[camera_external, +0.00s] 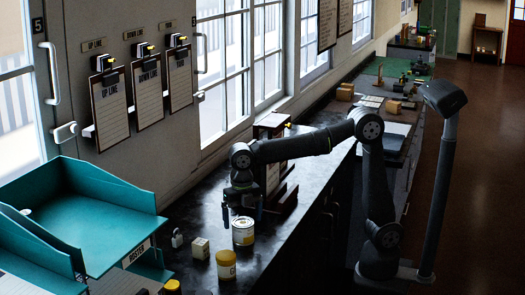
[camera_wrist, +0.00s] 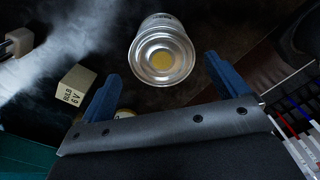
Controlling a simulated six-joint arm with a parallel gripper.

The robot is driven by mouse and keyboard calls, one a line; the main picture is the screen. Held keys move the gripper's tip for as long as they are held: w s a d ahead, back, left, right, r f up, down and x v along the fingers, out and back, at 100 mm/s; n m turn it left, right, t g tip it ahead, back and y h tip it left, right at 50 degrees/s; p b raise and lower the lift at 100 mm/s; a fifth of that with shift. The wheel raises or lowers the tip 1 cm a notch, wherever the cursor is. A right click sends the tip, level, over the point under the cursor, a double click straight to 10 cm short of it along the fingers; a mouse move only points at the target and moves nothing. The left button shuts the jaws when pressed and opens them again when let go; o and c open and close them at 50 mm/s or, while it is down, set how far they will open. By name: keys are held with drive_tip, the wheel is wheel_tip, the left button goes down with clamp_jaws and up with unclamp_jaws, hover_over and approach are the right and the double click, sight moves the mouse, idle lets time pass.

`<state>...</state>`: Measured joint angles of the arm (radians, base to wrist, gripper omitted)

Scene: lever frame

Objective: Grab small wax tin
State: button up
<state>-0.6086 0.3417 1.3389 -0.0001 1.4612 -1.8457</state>
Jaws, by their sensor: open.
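My gripper (camera_external: 242,216) points down over the counter with its two blue fingers apart and nothing held between them. A silver-and-white tin with a yellow label (camera_external: 243,232) stands upright just below it. In the wrist view this tin (camera_wrist: 162,52) shows its round metal top with a yellow centre, lying ahead of and between the fingertips (camera_wrist: 162,68). I cannot tell which tin is the wax tin.
A small cream box marked BULB 6V (camera_external: 200,248) stands left of the silver tin, with a small white item (camera_external: 177,238) beyond it. Another yellow lid (camera_external: 172,287) shows at the bottom edge. Teal trays (camera_external: 100,215) stand at left, and a wooden stand (camera_external: 276,185) is behind my gripper.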

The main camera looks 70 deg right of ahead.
sight(243, 222)
drive_tip(key=f, duration=0.2)
drive_tip(key=d+f, duration=0.1)
drive_tip(key=f, duration=0.2)
drive_tip(key=shift+w+f, duration=0.1)
drive_tip(key=shift+w, duration=0.1)
drive_tip(key=c, duration=1.3)
